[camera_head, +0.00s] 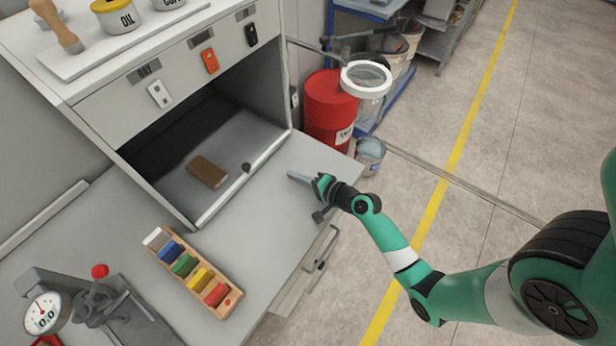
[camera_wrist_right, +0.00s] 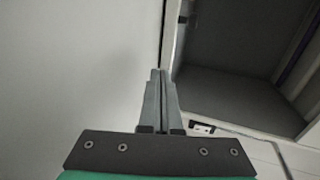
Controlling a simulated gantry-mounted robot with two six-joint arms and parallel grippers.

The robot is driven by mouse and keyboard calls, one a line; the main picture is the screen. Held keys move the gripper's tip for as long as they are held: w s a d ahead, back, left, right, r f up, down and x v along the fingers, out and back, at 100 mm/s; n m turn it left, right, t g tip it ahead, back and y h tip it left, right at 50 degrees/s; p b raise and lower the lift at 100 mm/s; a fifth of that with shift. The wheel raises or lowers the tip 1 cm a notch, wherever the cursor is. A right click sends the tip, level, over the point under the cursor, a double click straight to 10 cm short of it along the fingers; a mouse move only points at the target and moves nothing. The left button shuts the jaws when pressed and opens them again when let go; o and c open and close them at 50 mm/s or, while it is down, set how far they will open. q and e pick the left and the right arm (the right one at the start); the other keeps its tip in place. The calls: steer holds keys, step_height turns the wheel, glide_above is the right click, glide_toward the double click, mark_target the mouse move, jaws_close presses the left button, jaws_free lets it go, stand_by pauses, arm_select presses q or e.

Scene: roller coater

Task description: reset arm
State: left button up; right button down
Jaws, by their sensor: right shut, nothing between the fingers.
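My right arm, green with dark joints, comes in from the right in the head view. Its gripper (camera_head: 294,177) is over the right edge of the grey workbench (camera_head: 262,250), in front of the open cabinet compartment (camera_head: 225,140). In the right wrist view, the fingers of my right gripper (camera_wrist_right: 159,75) are together with nothing between them. Whether the fingertips touch the bench cannot be told. My left gripper is not in view.
A wooden tray of coloured blocks (camera_head: 193,273), a dial gauge (camera_head: 42,312) and a metal fixture (camera_head: 110,305) stand on the bench. A brown block (camera_head: 207,171) lies in the compartment. A red drum (camera_head: 328,108) stands behind. The floor at right is clear.

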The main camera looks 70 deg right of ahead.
steer(key=v, duration=0.4)
steer(key=shift+s, duration=0.15)
